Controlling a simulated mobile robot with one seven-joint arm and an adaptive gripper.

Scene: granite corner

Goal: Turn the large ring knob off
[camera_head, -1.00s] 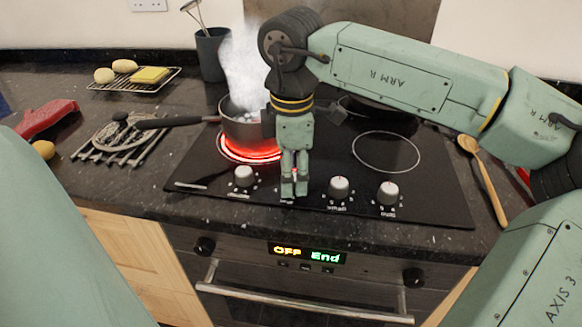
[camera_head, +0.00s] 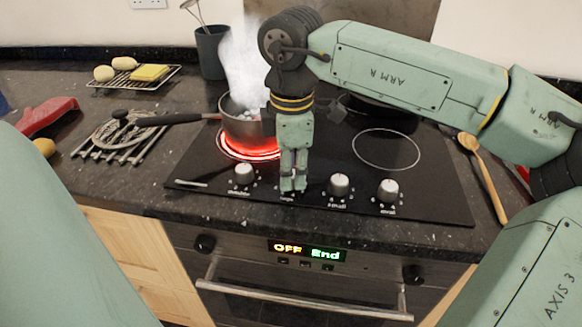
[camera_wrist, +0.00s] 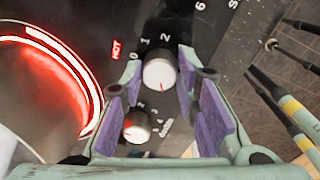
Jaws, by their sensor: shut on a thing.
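The large ring knob (camera_wrist: 160,73) is a round white dial with a small red mark, between my finger pads in the wrist view. Numbers are printed around it on the black hob. My gripper (camera_head: 293,190) points down at the front of the hob and is shut on this knob. It hides the knob in the head view; the purple pads of my gripper (camera_wrist: 160,78) flank it in the wrist view. A cooking ring (camera_head: 240,152) glows red under a steaming pot (camera_head: 240,130). The glow and a red HOT sign show in the wrist view.
Neighbouring white knobs stand close by, one to the left (camera_head: 244,172) and two to the right (camera_head: 339,184) (camera_head: 388,190). The pan handle (camera_head: 180,119) reaches left. A wooden spoon (camera_head: 483,175) lies right of the hob. The oven display reads OFF End.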

